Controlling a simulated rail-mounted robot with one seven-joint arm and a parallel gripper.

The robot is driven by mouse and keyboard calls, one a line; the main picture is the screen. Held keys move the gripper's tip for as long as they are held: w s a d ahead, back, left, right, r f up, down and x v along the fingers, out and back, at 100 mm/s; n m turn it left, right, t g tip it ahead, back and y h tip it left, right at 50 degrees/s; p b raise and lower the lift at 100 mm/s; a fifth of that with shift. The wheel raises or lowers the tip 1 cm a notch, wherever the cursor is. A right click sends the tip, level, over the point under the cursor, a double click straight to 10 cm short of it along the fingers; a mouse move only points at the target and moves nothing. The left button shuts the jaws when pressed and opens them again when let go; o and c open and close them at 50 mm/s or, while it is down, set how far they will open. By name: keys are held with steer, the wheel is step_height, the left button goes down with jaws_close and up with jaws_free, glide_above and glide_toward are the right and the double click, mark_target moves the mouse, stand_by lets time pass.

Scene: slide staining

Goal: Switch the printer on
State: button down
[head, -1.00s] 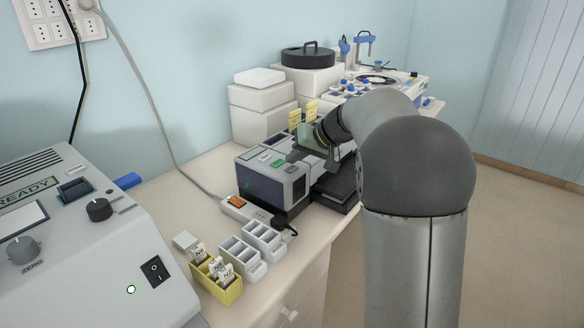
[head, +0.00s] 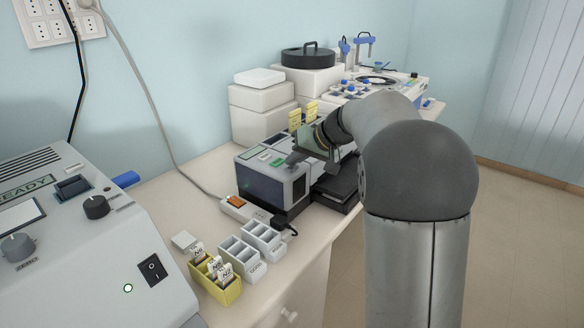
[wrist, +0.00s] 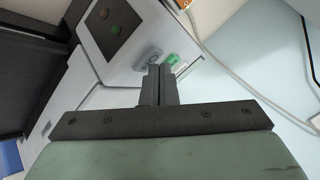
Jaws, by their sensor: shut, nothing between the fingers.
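The machine that looks like the printer (head: 272,187) is a grey box with a dark front panel, standing mid-bench in the head view. Its top has a green button (wrist: 173,59) and a grey button (wrist: 147,58), both seen in the wrist view. My gripper (wrist: 168,66) is shut and empty, pointing at the top of this machine. In the wrist view its tips appear beside the green button and partly cover the grey one. I cannot tell whether they touch. In the head view my gripper (head: 294,157) is over the near right part of the top.
A power strip (head: 236,206) with an orange switch lies in front of the machine. Slide racks (head: 240,255) and a yellow slide box (head: 229,291) stand nearer. A large grey machine (head: 110,270) with a rocker switch fills the left. White boxes (head: 262,105) stand behind.

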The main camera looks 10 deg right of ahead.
steer(key=shift+f, duration=0.1)
stand_by(0.4)
steer(key=shift+r, duration=0.55)
step_height(320, 180, up, 6)
steer(key=p, duration=0.3)
stand_by(1.4)
